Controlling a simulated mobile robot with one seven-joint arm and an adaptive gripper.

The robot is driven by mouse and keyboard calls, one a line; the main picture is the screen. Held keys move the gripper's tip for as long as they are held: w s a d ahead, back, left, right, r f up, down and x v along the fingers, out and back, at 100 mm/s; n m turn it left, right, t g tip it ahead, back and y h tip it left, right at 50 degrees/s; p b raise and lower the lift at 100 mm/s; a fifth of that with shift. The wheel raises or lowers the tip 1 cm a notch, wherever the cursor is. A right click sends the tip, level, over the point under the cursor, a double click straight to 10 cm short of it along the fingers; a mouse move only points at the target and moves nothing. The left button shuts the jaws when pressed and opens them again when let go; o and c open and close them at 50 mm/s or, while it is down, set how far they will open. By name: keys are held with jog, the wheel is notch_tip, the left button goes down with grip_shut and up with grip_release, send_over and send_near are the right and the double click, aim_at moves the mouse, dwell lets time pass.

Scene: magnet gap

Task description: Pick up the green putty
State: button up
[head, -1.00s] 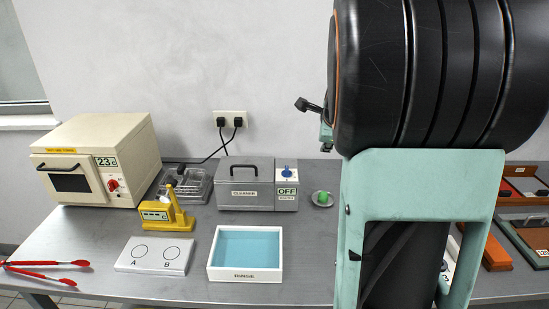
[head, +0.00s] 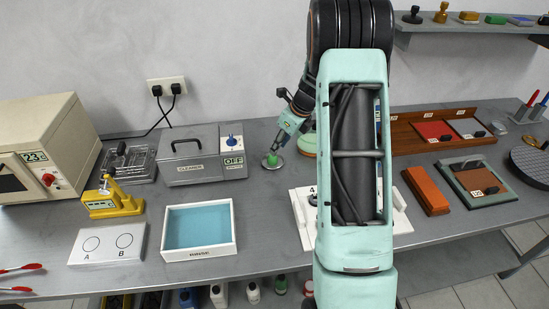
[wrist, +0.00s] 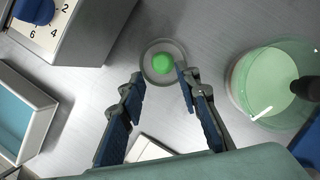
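The green putty (wrist: 162,63) is a small bright green lump on a round grey dish (wrist: 178,50) in the wrist view. It also shows in the head view (head: 271,158), on its dish right of the cleaner box. My gripper (wrist: 156,80) is open in the wrist view, its two blue-padded fingers spread. The putty lies just beyond the fingertips, between their lines, and nothing is held. In the head view my gripper (head: 283,142) hangs just above and beside the putty, pointing down at it.
The grey cleaner box (head: 190,155) stands left of the putty. A pale green round vessel (wrist: 275,85) stands close on the right. The blue-bottomed rinse tray (head: 199,252) is at the front left. A white block (head: 304,222) lies in front, partly behind my arm.

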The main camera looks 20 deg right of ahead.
aim_at(272, 159)
jog(key=shift+p+x, duration=0.6)
jog(key=shift+x, duration=2.65)
jog(key=shift+w+d, duration=0.1)
jog(key=shift+d, duration=0.05)
jog(key=c, duration=0.7)
